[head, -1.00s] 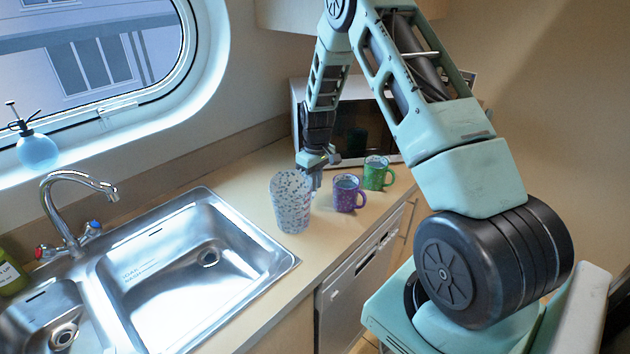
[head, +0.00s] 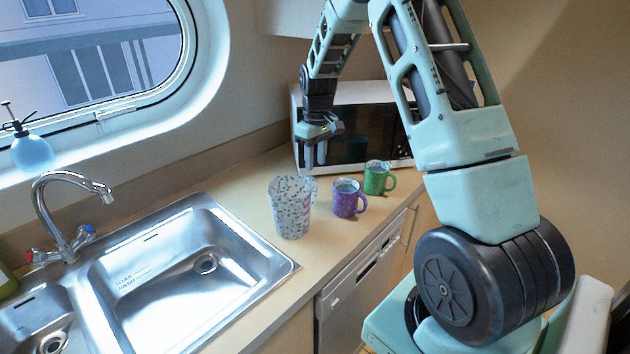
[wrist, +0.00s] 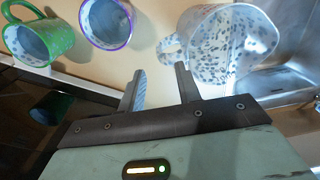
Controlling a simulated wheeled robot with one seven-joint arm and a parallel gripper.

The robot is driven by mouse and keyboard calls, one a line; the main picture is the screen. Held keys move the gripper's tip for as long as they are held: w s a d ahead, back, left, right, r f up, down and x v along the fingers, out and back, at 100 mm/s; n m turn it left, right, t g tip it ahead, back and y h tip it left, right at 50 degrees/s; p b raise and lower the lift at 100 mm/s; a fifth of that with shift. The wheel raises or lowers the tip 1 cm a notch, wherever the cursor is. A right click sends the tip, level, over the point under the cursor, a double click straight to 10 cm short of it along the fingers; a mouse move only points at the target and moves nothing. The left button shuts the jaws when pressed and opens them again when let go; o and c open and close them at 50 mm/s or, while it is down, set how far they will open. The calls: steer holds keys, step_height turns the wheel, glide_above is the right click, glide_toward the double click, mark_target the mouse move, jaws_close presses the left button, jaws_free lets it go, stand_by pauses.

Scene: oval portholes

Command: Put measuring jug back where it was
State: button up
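The measuring jug (head: 290,208), pale with blue-grey speckles, stands upright on the counter just right of the sink. In the wrist view the jug (wrist: 222,45) is at the upper right, its handle (wrist: 170,46) towards the fingers. My gripper (head: 316,158) hangs above the counter behind the jug, in front of the microwave. In the wrist view my gripper (wrist: 160,88) has its two fingers apart with nothing between them, clear of the jug's handle.
A purple mug (head: 347,198) and a green mug (head: 377,178) stand right of the jug. The microwave (head: 362,128) is behind them. The sink (head: 170,270) is on the left, with a tap (head: 62,215). The counter's front edge runs close by the jug and purple mug.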

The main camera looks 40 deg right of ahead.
steer(key=s+a+r+n, duration=0.1)
steer(key=s+a+r, duration=0.15)
steer(key=a, duration=0.65)
steer(key=s+a+r+n, duration=0.1)
steer(key=s+a+r, duration=0.15)
steer(key=a, duration=0.65)
steer(key=s+a+r+n, duration=0.2)
steer(key=s+a, duration=0.2)
steer(key=a, duration=0.6)
steer(key=s+a+n, duration=0.1)
steer(key=s+a, duration=0.4)
steer(key=s, duration=0.6)
steer(key=s+a+n, duration=0.2)
steer(key=s+a, duration=0.3)
steer(key=s, duration=0.6)
steer(key=shift+f+b, duration=0.25)
steer(key=shift+b, duration=0.05)
steer(key=shift+a, duration=0.1)
step_height(320, 180, down, 3)
steer(key=b, duration=0.3)
steer(key=shift+f, duration=0.15)
